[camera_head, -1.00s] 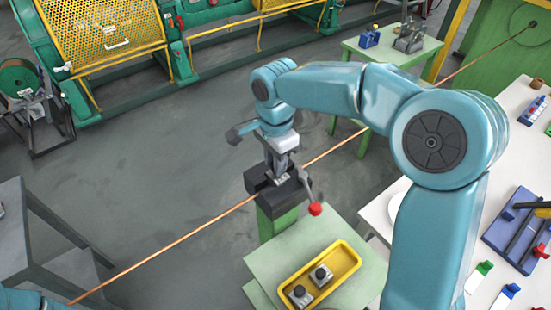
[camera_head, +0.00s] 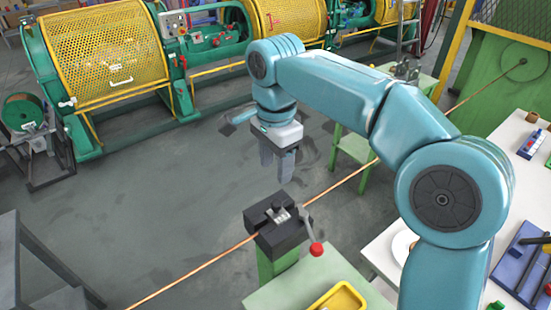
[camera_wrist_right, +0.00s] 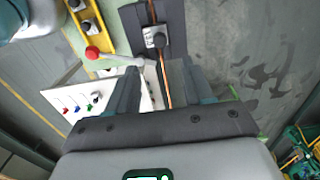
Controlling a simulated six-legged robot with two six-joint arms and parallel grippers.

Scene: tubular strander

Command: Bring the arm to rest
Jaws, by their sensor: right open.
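My right gripper (camera_head: 276,172) hangs from the teal arm with its fingers pointing down, raised above the dark clamp block (camera_head: 277,228). Its two grey fingers are apart and nothing is between them. The wrist view shows the fingers (camera_wrist_right: 162,92) spread, with the copper wire (camera_wrist_right: 165,88) and the clamp block (camera_wrist_right: 157,38) beyond them, clear of the tips. The clamp has a small metal piece with a dark knob (camera_head: 282,213) on top and a lever with a red ball (camera_head: 316,249). My left gripper is not seen.
The copper wire (camera_head: 195,271) runs diagonally through the clamp to the green cabinet (camera_head: 510,75). A yellow tray (camera_head: 338,297) sits on the green stand in front. A white table (camera_head: 385,240) with tools is at right. Green machinery with yellow guards (camera_head: 105,60) lines the back; open floor lies left.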

